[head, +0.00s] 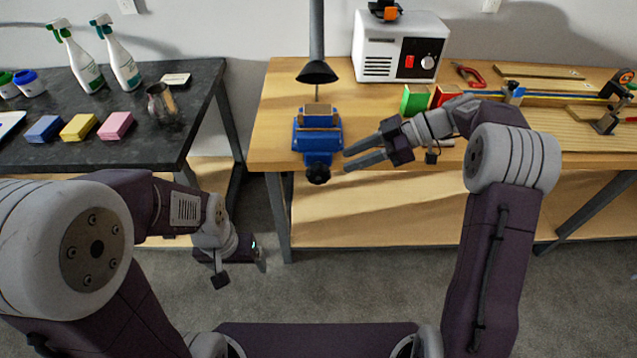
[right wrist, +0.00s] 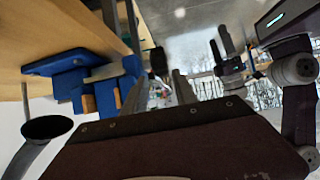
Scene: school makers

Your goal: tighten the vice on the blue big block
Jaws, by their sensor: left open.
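The blue vice (head: 306,142) is mounted at the front edge of the wooden bench, with wood-coloured jaw faces on top and a black handle knob (head: 318,174) facing me. It also shows at the left of the right wrist view (right wrist: 72,66), with the dark knob (right wrist: 158,61) near the fingertips. I cannot tell a separate blue big block from the blue vice. My right gripper (head: 346,159) is open and empty, just right of the vice and knob, fingers pointing left. My left gripper (head: 259,255) is open, low over the floor between the benches, its fingers barely visible.
A black lamp or nozzle (head: 317,72) hangs above the vice. A green block (head: 414,100) and a red block (head: 444,95) lie behind my right arm, near a white machine (head: 390,62). The dark left table (head: 70,157) holds spray bottles, sponges and a metal jug.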

